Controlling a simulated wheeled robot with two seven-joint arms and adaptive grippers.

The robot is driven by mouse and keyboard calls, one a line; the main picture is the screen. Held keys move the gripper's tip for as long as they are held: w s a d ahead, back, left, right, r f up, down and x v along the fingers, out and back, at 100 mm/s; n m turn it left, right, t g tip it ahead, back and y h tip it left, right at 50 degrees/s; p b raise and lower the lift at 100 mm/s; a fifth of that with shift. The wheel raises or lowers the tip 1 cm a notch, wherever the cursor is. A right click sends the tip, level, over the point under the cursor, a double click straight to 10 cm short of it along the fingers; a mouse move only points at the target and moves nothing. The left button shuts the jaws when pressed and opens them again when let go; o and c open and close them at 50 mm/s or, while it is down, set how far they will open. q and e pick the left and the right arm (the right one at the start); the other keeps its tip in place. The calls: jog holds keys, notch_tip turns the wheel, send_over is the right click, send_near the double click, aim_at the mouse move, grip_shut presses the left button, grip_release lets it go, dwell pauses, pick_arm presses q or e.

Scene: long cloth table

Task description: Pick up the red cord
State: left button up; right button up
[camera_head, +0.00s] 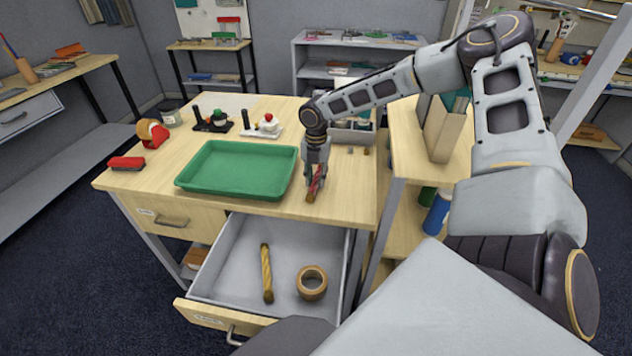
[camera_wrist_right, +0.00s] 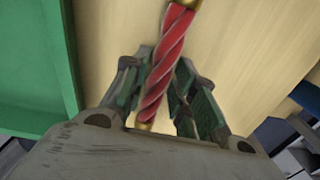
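The red cord (camera_head: 317,181) is a short twisted rope with gold ends, at the front right of the wooden table, right of the green tray. My right gripper (camera_head: 315,184) points down over it. In the right wrist view the red cord (camera_wrist_right: 167,60) runs between the two fingers of my right gripper (camera_wrist_right: 163,68), and both fingers lie close against its sides. I cannot tell whether the cord is clear of the tabletop. My left gripper is not in view.
The green tray (camera_head: 238,146) stands just left of the gripper. A red block-like item (camera_head: 127,163) lies at the left. A shelf unit (camera_head: 397,211) stands at the right.

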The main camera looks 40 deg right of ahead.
aim_at(316, 177)
grip_shut()
jog(key=shift+r, duration=0.1)
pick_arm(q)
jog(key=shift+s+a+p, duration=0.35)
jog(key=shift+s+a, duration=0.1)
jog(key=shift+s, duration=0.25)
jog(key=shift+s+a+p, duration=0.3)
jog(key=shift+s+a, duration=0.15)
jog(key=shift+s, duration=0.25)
pick_arm(e)
notch_tip(316, 177, up, 18)
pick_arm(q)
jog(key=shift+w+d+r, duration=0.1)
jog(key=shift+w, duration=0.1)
